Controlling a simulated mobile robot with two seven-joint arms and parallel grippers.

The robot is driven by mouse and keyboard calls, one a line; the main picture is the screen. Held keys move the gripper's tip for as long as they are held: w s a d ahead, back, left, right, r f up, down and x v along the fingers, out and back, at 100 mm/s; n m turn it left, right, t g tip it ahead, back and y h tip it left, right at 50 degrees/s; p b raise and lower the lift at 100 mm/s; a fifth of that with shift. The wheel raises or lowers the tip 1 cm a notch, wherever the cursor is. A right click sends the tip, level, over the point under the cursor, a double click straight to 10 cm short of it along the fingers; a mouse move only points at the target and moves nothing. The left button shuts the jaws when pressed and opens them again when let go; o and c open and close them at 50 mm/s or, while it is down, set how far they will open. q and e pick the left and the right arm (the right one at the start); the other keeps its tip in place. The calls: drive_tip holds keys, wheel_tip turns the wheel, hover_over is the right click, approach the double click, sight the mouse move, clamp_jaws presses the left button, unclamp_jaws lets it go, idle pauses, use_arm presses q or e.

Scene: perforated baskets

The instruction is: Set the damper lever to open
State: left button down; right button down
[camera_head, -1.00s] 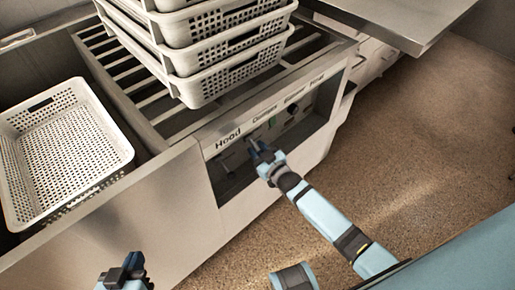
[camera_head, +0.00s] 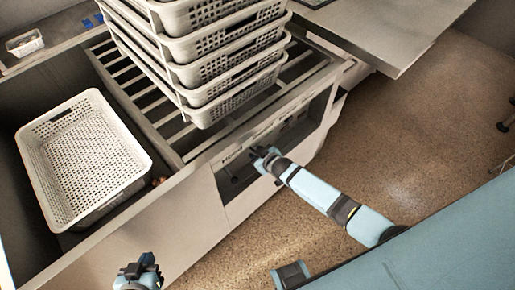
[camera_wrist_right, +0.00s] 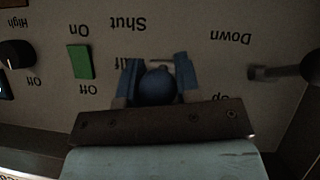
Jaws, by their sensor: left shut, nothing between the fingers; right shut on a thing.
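The control panel (camera_wrist_right: 215,65) fills the right wrist view, its labels upside down, with "Shut" and a partly covered "Half" near my gripper. My right gripper (camera_wrist_right: 152,75) is shut on a dark blue round knob (camera_wrist_right: 154,88), which appears to be the damper lever's. Its shaft and the open mark are hidden, so I cannot read its setting. In the head view my right gripper (camera_head: 265,155) is at the front panel below the stacked baskets. My left gripper (camera_head: 138,270) is shut and empty at the bottom, away from the panel.
Beside the gripper are a green switch (camera_wrist_right: 80,61), a black dial (camera_wrist_right: 17,54) and another lever (camera_wrist_right: 268,72) between "Down" and "Up". White perforated baskets (camera_head: 225,75) are stacked on slatted rails. One basket (camera_head: 85,160) sits in the left basin. Open floor lies right.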

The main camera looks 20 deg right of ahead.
drive_tip(key=shift+d+r+g+p, duration=0.1)
drive_tip(key=shift+r+g+p, duration=0.15)
drive_tip(key=shift+g+p, duration=0.1)
drive_tip(key=shift+f, duration=0.1)
drive_tip(key=c, duration=0.9)
unclamp_jaws()
drive_tip(key=shift+p+v, duration=1)
drive_tip(key=shift+v, duration=5.9)
